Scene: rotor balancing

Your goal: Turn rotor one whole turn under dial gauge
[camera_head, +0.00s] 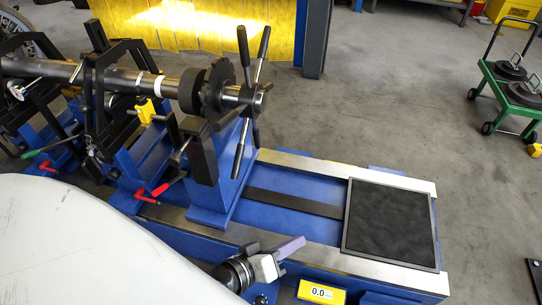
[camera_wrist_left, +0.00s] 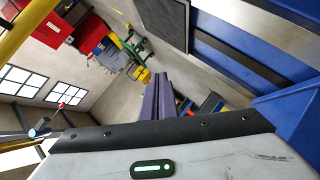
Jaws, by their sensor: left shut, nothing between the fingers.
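The rotor (camera_head: 125,78) lies across the blue machine at the upper left of the head view, a grey shaft with a white band, dark discs and a dark toothed wheel. At its right end is a hub (camera_head: 257,98) with long dark spokes. A yellow readout (camera_head: 320,292) at the bottom edge shows 0.0. My left gripper (camera_head: 291,248) is shut and empty, below and apart from the spokes, over the front rail. Its purple fingers show closed together in the left wrist view (camera_wrist_left: 160,97). My right gripper is out of view.
A black mat (camera_head: 391,224) lies on the right end of the machine bed (camera_head: 295,159). Red-handled clamps (camera_head: 160,190) and black supports stand under the shaft. A green cart (camera_head: 510,90) with dark discs stands on the floor at right. The floor between is free.

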